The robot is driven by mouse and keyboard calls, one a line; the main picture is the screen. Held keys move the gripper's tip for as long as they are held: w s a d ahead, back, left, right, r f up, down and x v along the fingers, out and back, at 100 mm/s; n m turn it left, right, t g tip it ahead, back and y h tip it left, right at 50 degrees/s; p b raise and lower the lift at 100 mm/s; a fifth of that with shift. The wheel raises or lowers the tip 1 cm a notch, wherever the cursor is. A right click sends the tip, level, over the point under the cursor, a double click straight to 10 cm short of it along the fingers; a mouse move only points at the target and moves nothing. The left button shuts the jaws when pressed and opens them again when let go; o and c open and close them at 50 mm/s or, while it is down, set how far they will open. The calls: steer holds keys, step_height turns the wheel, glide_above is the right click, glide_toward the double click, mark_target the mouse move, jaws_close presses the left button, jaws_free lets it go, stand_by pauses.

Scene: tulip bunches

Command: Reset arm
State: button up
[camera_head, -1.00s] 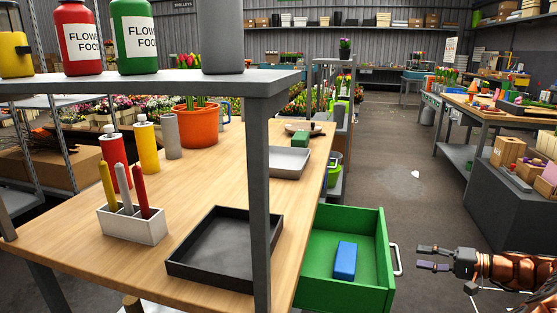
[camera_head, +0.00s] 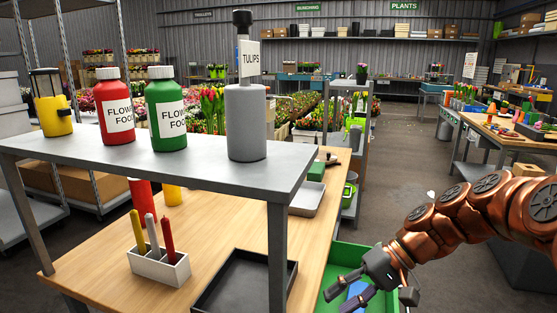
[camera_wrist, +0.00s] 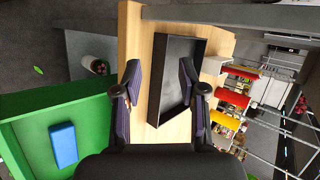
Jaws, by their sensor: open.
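In the wrist view my gripper (camera_wrist: 160,90) is open, with the black tray (camera_wrist: 202,50) on the wooden table beyond the fingers. A blue block (camera_wrist: 63,145) lies in the green drawer, left of the fingers in the wrist view. In the head view the blue block (camera_head: 356,291) is partly hidden behind my gripper.
A grey shelf (camera_head: 200,178) above the wooden table (camera_head: 215,225) bears red and green flower food bottles (camera_head: 115,108), a yellow lantern (camera_head: 53,117) and a grey cylinder (camera_head: 246,122). A white holder (camera_head: 160,268) stands below.

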steer(key=s+a+r+g+h+p, duration=0.1)
steer(key=s+r+h+p, duration=0.15)
steer(key=s, duration=0.45)
steer(key=s+r+h+p, duration=0.2)
steer(key=s+h+p, duration=0.15)
steer(key=s, duration=0.35)
steer(key=s+d+r+h+p, duration=0.2)
steer(key=s+d+p, duration=0.4)
steer(key=s, duration=0.4)
steer(key=shift+d+r+t+h, duration=0.15)
steer(key=shift+d+t+h, duration=0.15)
steer(key=shift+h, duration=0.6)
